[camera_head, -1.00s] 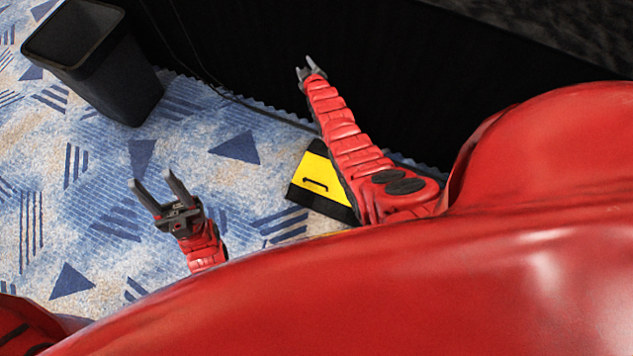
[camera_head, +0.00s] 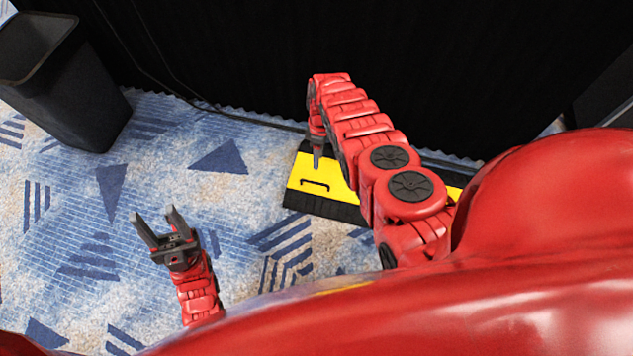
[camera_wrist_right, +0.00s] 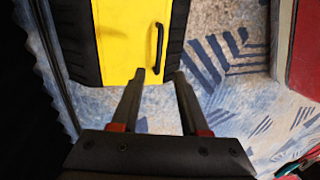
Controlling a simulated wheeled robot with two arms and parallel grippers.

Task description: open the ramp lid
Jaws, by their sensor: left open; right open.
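The ramp lid (camera_head: 332,180) is a yellow panel with a black handle (camera_head: 316,185), set in a black ramp (camera_head: 330,208) on the carpet. It looks shut, and my right arm hides part of it. My right gripper (camera_head: 317,160) points down over the lid's left part, close to the handle. In the right wrist view, the lid (camera_wrist_right: 122,38) and its handle (camera_wrist_right: 157,46) lie just beyond the open, empty fingers (camera_wrist_right: 158,78). My left gripper (camera_head: 158,226) is open and empty over the carpet, left of the ramp.
A black bin (camera_head: 65,85) stands at the upper left. A dark wall (camera_head: 450,70) runs behind the ramp, with a cable (camera_head: 250,115) along its foot. The patterned carpet (camera_head: 100,230) left of the ramp is clear.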

